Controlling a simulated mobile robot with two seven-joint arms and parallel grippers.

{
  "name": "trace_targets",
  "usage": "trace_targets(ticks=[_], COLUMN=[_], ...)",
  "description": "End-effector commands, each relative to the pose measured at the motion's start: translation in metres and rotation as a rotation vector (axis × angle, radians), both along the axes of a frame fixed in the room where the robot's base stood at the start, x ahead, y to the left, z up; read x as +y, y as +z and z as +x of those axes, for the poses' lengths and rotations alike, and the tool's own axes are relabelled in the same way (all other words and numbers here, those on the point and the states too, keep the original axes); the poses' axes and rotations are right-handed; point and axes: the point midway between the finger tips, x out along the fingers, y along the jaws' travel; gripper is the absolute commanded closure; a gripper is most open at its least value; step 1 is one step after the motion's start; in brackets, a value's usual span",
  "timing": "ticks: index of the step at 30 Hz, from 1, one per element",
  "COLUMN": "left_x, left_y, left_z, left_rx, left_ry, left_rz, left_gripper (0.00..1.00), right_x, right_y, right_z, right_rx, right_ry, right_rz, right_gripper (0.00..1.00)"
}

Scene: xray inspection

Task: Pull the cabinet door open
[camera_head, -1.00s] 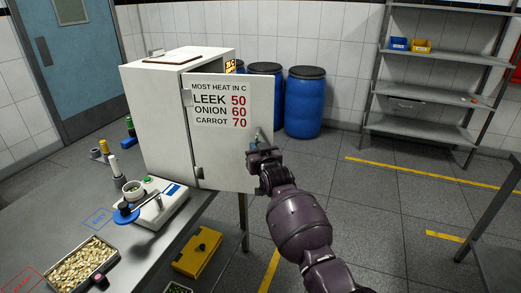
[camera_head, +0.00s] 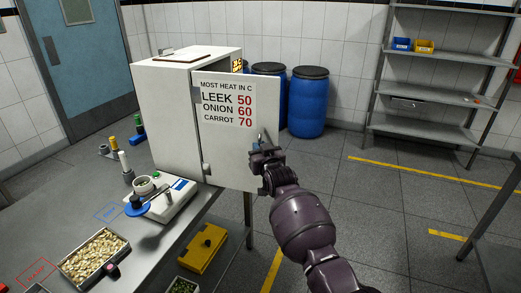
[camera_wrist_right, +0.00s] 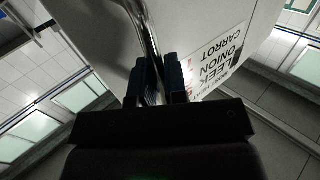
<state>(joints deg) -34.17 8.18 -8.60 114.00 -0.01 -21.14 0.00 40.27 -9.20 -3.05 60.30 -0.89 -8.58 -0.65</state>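The white cabinet (camera_head: 165,100) stands on the grey table. Its door (camera_head: 228,150), with a sign listing leek, onion and carrot, has hinges on its left edge and stands ajar, swung out from the cabinet front. A metal bar handle (camera_head: 261,138) is near the door's right side. My right gripper (camera_head: 264,155) is at the handle's lower part. In the wrist view the handle (camera_wrist_right: 143,28) runs down between the fingers (camera_wrist_right: 165,80), which look closed on it; the exact contact is dark. My left gripper is out of view.
On the table are a scale (camera_head: 170,203), a tray of pale pieces (camera_head: 94,257) and small bottles. A yellow box (camera_head: 203,248) sits below the table's right edge. Blue barrels (camera_head: 309,103) stand behind the door.

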Motion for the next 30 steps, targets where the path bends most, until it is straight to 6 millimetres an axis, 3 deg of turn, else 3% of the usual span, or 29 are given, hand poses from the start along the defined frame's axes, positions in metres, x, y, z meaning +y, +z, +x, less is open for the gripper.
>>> trace_targets(ticks=[1, 4, 5, 17, 30], left_x=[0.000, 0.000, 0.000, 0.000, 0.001], left_y=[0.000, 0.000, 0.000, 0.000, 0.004], left_z=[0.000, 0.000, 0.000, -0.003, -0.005], left_rx=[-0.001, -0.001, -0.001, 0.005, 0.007], left_ry=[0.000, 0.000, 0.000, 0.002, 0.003], left_rz=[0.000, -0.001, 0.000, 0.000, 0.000], left_gripper=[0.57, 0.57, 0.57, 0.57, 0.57], right_x=[0.004, 0.003, 0.002, -0.002, -0.018], right_y=[0.004, 0.003, 0.003, 0.000, 0.001], right_z=[0.000, 0.000, 0.000, -0.005, -0.053], right_rx=[-0.006, -0.004, -0.003, 0.000, -0.002], right_ry=[0.005, 0.003, 0.003, 0.000, 0.000], right_rz=[0.003, 0.003, 0.002, 0.000, 0.002], right_gripper=[0.80, 0.65, 0.64, 0.64, 0.64])
